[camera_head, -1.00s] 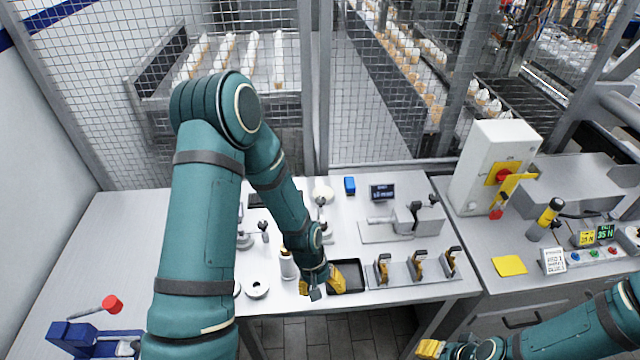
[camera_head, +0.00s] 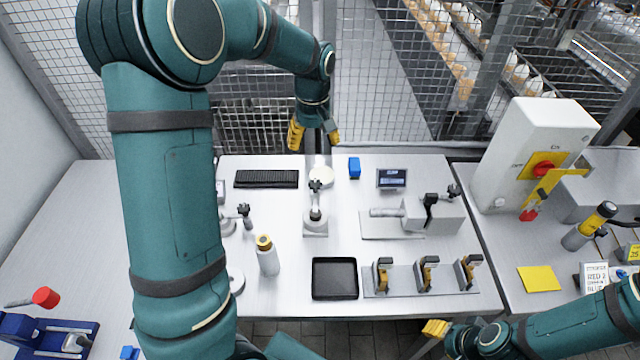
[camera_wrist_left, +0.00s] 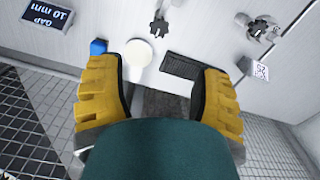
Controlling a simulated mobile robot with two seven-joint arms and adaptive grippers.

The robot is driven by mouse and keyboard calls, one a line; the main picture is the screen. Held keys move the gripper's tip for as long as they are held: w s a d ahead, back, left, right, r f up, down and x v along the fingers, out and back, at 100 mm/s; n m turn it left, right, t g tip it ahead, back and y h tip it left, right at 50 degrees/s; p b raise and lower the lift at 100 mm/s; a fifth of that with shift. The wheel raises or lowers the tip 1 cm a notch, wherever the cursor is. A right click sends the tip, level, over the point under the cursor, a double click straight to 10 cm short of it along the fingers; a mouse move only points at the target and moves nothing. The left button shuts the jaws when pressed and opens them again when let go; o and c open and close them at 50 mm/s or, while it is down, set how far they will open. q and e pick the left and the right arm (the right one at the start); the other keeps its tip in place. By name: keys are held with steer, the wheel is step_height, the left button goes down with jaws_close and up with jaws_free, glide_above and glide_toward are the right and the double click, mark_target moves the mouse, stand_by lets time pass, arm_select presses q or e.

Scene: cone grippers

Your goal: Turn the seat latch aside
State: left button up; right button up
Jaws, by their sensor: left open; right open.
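No part is plainly marked as the seat latch. A small grey stand (camera_head: 315,222) with a black knob on top is at the table's middle; it also shows in the left wrist view (camera_wrist_left: 159,25). A grey bench fixture (camera_head: 428,217) with black levers and a horizontal cylinder is right of it. I cannot tell which carries the latch. My left gripper (camera_head: 314,136) is open and empty, high near the table's back edge, beyond the stand. In the left wrist view its yellow fingers (camera_wrist_left: 158,75) are spread apart. My right gripper (camera_head: 440,335) is at the bottom right, open, partly hidden.
A white disc (camera_head: 321,177), blue block (camera_head: 354,167), small display (camera_head: 391,178) and black ribbed pad (camera_head: 266,179) lie along the back. A black tray (camera_head: 335,278), bottle (camera_head: 267,256) and rack of yellow-black pieces (camera_head: 421,279) are in front. A mesh fence (camera_head: 370,110) stands behind.

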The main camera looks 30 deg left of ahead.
mark_target(315, 183)
arm_select(q)
step_height(315, 183, down, 14)
steer(key=shift+w+r+b, duration=0.1)
steer(key=shift+b, duration=0.75)
jaws_close()
